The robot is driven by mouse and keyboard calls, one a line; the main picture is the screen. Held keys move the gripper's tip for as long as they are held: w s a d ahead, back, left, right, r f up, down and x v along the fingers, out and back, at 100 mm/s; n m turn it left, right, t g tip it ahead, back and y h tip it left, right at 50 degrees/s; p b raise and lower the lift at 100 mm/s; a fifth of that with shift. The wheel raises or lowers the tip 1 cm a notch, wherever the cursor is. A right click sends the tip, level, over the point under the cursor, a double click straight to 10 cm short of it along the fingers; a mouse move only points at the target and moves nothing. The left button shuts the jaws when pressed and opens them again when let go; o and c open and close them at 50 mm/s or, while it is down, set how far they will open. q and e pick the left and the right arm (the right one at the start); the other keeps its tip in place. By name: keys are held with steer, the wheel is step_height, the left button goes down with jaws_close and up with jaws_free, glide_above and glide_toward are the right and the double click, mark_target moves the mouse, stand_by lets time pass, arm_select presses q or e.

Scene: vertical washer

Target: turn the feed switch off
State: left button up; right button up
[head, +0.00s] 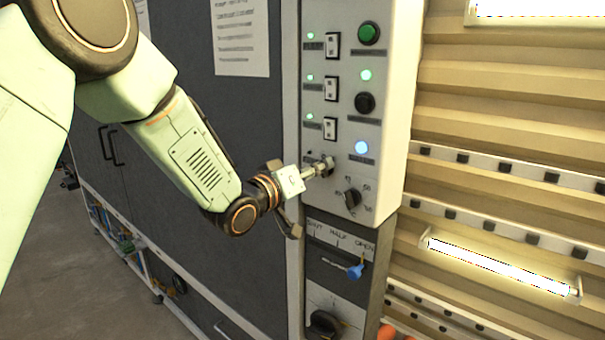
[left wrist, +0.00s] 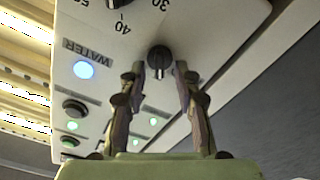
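A pale control panel (head: 392,60) stands upright, with three white rocker switches (head: 329,128) in a column and a green light beside each. Below them is a small black rotary knob (left wrist: 159,57), mostly hidden by my gripper in the head view. My left gripper (head: 322,167) is at this knob. In the left wrist view its fingertips (left wrist: 168,70) are apart, one on each side of the knob; I cannot tell whether they touch it. No label reading "feed" is legible, so I cannot tell which control is the feed switch. My right gripper is not in view.
A numbered dial (head: 352,198) sits just below right of my gripper. A blue light (head: 361,147), labelled WATER in the wrist view, and black (head: 365,103) and green (head: 369,33) buttons are above. A blue-handled lever (head: 356,270) and a large knob (head: 325,324) are lower.

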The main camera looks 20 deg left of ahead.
arm_select(q)
steer(key=v, duration=1.1)
steer(key=shift+s+a, duration=0.15)
steer(key=shift+s, duration=0.25)
steer(key=shift+w+r, duration=0.1)
steer(key=shift+w, duration=0.1)
